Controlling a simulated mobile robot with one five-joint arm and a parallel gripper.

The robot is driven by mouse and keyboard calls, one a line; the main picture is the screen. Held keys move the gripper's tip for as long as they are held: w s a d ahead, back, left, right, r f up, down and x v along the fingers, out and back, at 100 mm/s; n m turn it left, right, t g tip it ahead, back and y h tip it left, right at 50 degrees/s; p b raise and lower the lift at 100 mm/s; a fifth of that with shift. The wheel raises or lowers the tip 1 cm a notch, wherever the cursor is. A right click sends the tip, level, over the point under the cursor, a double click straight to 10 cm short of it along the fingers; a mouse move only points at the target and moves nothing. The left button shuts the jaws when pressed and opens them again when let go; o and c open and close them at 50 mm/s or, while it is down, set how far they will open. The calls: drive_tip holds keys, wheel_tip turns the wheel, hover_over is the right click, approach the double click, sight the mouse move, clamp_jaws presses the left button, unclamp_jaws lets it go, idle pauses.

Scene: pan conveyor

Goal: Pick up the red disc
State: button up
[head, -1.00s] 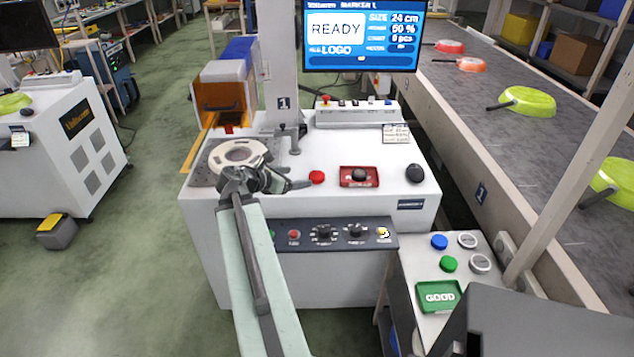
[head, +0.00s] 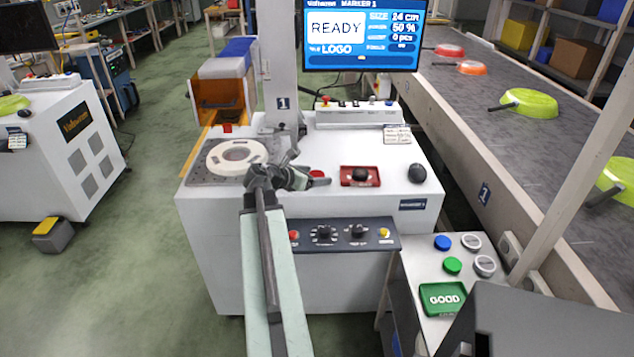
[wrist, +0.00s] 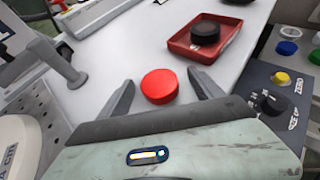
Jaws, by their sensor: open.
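The red disc (wrist: 160,86) lies flat on the white top of the marking machine. In the wrist view it sits between and just beyond the fingertips of my gripper (wrist: 160,90), which is open and empty. In the head view the red disc (head: 319,175) is partly hidden behind my gripper (head: 298,172), which is over the machine top at the disc's left. I cannot tell the exact height of the fingers above the surface.
A red tray (head: 345,182) with a black disc (head: 360,174) stands right of the red disc. A round white fixture (head: 212,158) is at the left, and a post stands behind. A green GOOD tray (head: 443,313) is at lower right.

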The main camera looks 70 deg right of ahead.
drive_tip(key=c, duration=1.6)
drive_tip(key=shift+r, duration=0.15)
